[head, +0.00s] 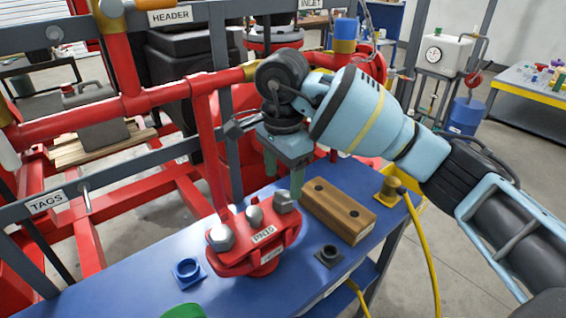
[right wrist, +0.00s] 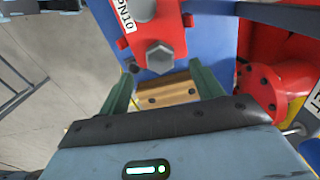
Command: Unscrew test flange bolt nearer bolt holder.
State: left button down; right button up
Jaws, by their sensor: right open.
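The bolt holder (head: 352,222) is a wooden block with two dark holes, right of the flange. My right gripper (head: 284,178) is open, its green fingers pointing down just above and behind the nearer bolt. In the right wrist view that bolt (right wrist: 160,54) lies ahead between the spread fingertips, not gripped. My left gripper is not in view.
A blue ring fitting (head: 187,271) and a dark square fitting (head: 328,256) lie on the bench (head: 225,290). A yellow fitting with a hose (head: 389,190) stands at the bench's right. Red pipes (head: 123,60) and a grey rail (head: 110,178) stand behind and left.

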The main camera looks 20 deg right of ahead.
aim_at(283, 198)
jog(key=shift+f, duration=2.55)
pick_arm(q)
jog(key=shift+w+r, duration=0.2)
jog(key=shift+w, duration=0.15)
